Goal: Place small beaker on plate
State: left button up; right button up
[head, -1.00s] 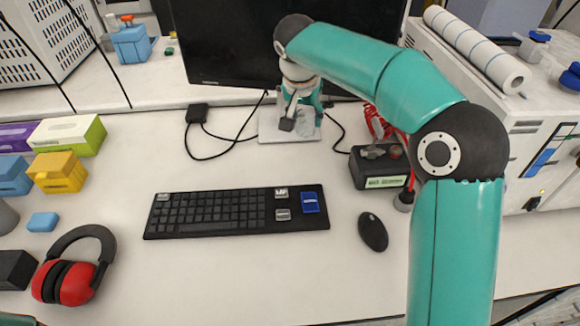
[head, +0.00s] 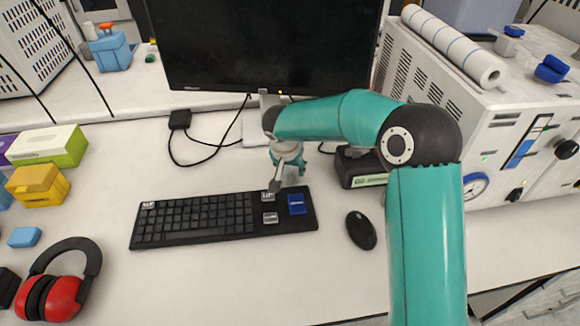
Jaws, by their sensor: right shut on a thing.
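My right gripper (head: 277,181) points down at the far right part of the black keyboard (head: 195,219), in front of the monitor. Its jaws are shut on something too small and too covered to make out. I cannot tell whether the gripper touches the keyboard. I cannot make out a small beaker or a plate anywhere in view. My left gripper is not in view.
A black monitor (head: 260,45) stands behind the gripper. A mouse (head: 361,230) and a dark box (head: 362,172) are to the right. Red ear defenders (head: 58,292) and yellow boxes (head: 38,186) are at left. The table front is clear.

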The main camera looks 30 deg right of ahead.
jog(key=shift+f, duration=0.15)
jog(key=o, duration=1.1)
jog(key=shift+o, duration=0.2)
